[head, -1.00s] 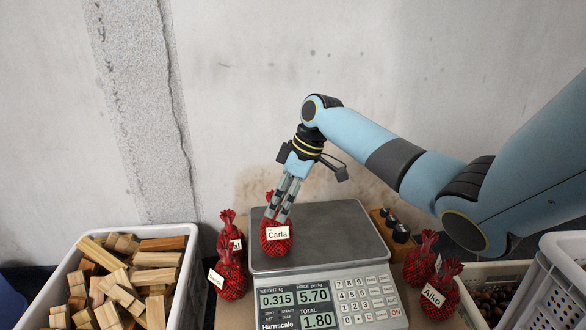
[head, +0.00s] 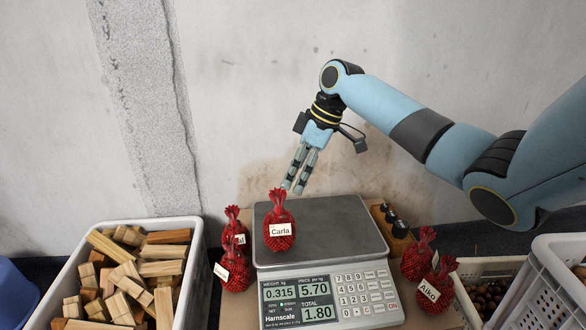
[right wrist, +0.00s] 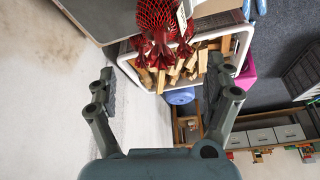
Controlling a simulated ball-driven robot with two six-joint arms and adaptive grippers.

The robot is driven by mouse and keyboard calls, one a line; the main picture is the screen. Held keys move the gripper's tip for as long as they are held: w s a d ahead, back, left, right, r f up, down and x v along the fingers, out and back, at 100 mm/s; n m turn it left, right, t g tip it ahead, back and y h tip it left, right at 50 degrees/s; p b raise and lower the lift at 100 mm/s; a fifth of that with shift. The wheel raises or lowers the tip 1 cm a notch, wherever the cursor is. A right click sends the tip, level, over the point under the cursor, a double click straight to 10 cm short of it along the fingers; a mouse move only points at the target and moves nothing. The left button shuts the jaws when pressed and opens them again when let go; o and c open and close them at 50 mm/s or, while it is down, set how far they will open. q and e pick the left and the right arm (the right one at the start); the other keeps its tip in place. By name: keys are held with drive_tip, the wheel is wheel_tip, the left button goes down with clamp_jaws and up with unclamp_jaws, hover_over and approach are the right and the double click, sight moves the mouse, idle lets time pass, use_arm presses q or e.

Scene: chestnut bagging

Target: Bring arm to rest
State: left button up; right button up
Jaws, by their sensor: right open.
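The red net bag labelled Carla (head: 280,226) stands upright on the left part of the scale's grey plate (head: 335,228). The scale display (head: 300,302) reads 0.315, 5.70 and 1.80. My right gripper (head: 292,190) hangs above the back of the plate, right of the bag's top and apart from it. It is open and empty. In the right wrist view its two fingers (right wrist: 178,82) are spread wide, with red net bags (right wrist: 160,28) beyond them. My left gripper is in neither view.
A white crate of wood blocks (head: 190,262) stands left. Two more red bags (head: 235,270) sit between it and the scale. Bags, one labelled Aiko (head: 436,288), stand right of the scale near a crate of chestnuts (head: 488,296). Dark weights (head: 397,226) sit behind. The wall is clear.

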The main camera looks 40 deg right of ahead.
drive_tip(key=s+a+f+m+g+p, duration=0.2)
drive_tip(key=s+a+f+p, duration=0.15)
drive_tip(key=s+f, duration=0.95)
drive_tip(key=s+a+f+m+g+p, duration=0.25)
drive_tip(key=s+f+p, duration=0.25)
drive_tip(key=s+f, duration=0.75)
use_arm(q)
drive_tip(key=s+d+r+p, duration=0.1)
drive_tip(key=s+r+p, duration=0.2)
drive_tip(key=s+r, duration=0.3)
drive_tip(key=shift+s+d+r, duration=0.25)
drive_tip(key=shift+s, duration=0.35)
use_arm(e)
drive_tip(key=s+f+m+h, duration=0.1)
drive_tip(key=s+f, duration=0.1)
drive_tip(key=s, duration=0.8)
drive_tip(key=s+a+f+m+t+h, duration=0.1)
drive_tip(key=s+f, duration=0.1)
drive_tip(key=s, duration=0.8)
drive_tip(key=s+a+f+m+t+h, duration=0.1)
drive_tip(key=s+f+h, duration=0.1)
drive_tip(key=s, duration=0.8)
drive_tip(key=shift+a+m, duration=0.25)
drive_tip(key=shift+m, duration=0.1)
drive_tip(key=shift+f, duration=0.1)
